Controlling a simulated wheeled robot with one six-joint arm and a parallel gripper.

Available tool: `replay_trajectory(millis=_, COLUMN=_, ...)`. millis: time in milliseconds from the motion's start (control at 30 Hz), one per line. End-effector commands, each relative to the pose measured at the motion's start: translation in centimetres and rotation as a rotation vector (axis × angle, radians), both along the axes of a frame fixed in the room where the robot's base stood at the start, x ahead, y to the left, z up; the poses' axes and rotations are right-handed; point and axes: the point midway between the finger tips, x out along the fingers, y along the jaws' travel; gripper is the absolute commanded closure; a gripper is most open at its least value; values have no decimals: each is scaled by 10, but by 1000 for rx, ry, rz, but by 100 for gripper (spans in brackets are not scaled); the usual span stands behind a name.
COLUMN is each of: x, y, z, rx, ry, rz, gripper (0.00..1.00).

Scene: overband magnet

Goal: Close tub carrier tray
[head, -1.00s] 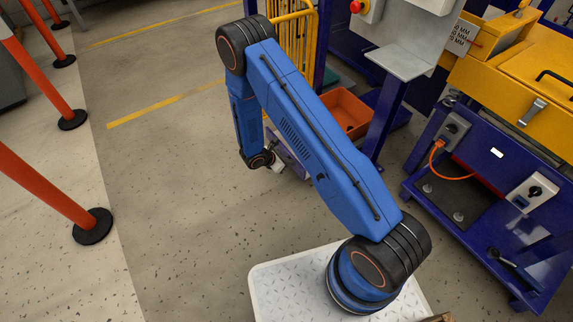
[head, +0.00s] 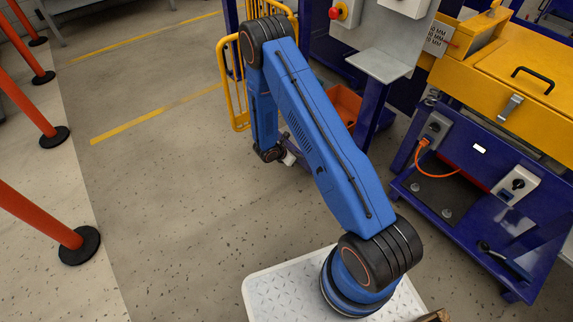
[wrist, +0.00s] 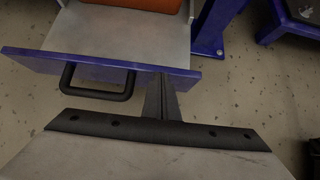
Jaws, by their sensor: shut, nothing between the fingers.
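The carrier tray shows in the wrist view as a pale flat surface (wrist: 130,38) behind a blue front panel (wrist: 30,60). A black bar handle (wrist: 98,95) is on the panel's face, left of the fingers. The tray sticks out over the floor. An orange tub (wrist: 140,4) stands on it, cut by the top edge; the tub also shows in the head view (head: 347,106). My gripper (wrist: 162,80) is shut and empty, its tips at the panel's right half. I cannot tell if they touch it. In the head view my arm mostly hides the tray.
A blue post (head: 372,110) stands right of the tub. A yellow guard rail (head: 238,100) stands left of it. A blue bench with a yellow lidded box (head: 520,85) is at the right. Orange barrier posts (head: 40,215) stand far left. The floor between is clear.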

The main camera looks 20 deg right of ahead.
Motion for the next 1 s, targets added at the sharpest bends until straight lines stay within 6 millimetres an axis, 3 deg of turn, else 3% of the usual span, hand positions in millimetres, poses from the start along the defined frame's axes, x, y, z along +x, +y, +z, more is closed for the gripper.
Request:
replay_trajectory(millis=100, x=10, y=-35, z=0, rx=0, ry=-1, rz=-5, gripper=100)
replay_trajectory(millis=600, x=52, y=-161, z=0, rx=0, ry=-1, rz=-2, gripper=100)
replay_trajectory(millis=800, x=63, y=-195, z=0, rx=0, ry=-1, rz=-2, gripper=100)
replay_trajectory(millis=1000, x=69, y=-214, z=-1, rx=1, ry=1, rz=1, gripper=100)
